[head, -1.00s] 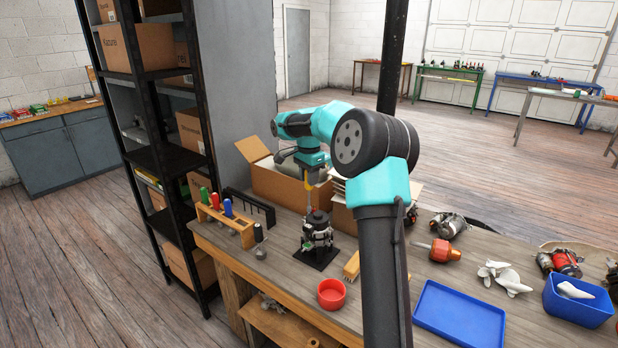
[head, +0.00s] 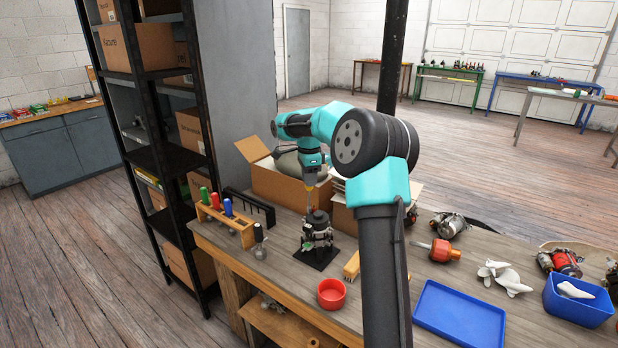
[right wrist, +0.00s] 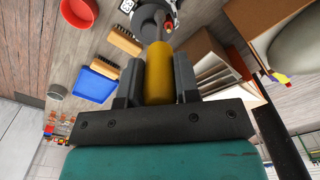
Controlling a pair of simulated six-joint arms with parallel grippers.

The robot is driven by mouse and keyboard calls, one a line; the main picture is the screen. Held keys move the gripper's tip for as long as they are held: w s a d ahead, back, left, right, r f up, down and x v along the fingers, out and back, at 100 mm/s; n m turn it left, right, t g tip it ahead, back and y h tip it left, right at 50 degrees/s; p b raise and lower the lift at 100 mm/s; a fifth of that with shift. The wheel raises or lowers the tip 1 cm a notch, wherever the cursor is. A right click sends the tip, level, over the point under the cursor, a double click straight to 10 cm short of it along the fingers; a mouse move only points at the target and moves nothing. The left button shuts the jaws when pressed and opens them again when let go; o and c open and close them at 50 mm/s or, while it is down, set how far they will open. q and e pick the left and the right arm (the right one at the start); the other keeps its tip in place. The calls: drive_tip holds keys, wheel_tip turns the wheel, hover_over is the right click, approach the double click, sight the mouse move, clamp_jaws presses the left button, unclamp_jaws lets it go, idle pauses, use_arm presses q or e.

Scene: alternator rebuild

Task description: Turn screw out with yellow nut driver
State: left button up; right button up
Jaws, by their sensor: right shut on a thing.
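The yellow nut driver (right wrist: 157,72) is held in my right gripper (right wrist: 158,85), its handle between the two dark fingers in the right wrist view. Its shaft points at the alternator (right wrist: 148,20). In the head view my right gripper (head: 311,176) is above the alternator (head: 317,232), which stands upright on a dark plate (head: 317,258). The driver's shaft reaches down to the top of the alternator; whether its tip sits on the screw cannot be told. The screw is too small to make out. My left gripper is not in view.
A wooden rack (head: 226,218) with red, green and blue handled drivers stands left of the alternator. A red bowl (head: 331,293), a brush (head: 352,265) and a blue tray (head: 459,317) lie in front and to the right. An open cardboard box (head: 275,183) stands behind.

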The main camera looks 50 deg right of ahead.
drive_tip(key=shift+f, duration=0.45)
idle(0.3)
drive_tip(key=n, duration=0.6)
drive_tip(key=shift+n, duration=0.4)
drive_tip(key=n, duration=1.1)
drive_tip(key=shift+n, duration=0.3)
